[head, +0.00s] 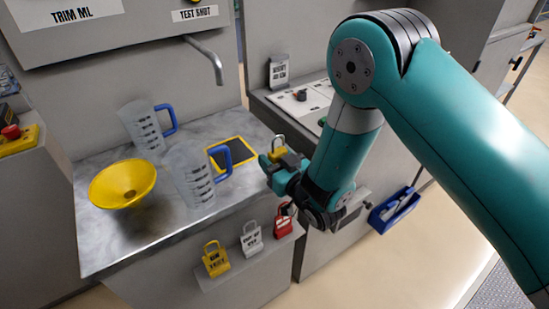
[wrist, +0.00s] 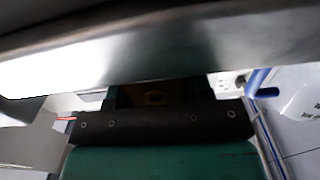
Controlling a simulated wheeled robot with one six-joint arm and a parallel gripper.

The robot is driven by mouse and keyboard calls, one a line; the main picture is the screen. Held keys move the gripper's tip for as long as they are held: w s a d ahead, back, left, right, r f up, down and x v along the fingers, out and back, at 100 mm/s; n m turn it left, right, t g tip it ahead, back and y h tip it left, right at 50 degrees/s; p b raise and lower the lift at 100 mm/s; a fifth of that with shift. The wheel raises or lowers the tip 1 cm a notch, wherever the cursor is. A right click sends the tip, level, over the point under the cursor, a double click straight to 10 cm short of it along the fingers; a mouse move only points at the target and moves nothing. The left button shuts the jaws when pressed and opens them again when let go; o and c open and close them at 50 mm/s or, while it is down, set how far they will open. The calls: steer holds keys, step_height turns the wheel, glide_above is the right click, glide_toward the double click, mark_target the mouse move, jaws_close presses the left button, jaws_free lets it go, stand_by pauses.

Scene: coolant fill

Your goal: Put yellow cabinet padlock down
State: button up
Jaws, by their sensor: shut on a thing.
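A yellow padlock (head: 279,153) with a grey shackle sits at my gripper (head: 274,167) in the head view. My gripper is shut on it, over the right end of the counter (head: 150,232). The fingers hide part of the padlock body. In the wrist view a dim yellowish patch (wrist: 155,98) shows between dark parts of the gripper; the rest is hidden. Another yellow padlock (head: 215,262) hangs on the counter's front panel, beside a white one (head: 251,243) and a red one (head: 283,226).
Two clear jugs with blue handles (head: 196,180) (head: 142,130) and a yellow funnel (head: 122,184) stand on the counter. A yellow-edged dark pad (head: 236,152) lies behind the gripper's left. A spout (head: 212,60) overhangs. A blue tray (head: 394,210) is at lower right.

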steer(key=shift+f, duration=0.2)
steer(key=o, duration=1)
steer(key=shift+r, duration=0.1)
steer(key=shift+c, duration=0.2)
steer(key=shift+r, duration=0.1)
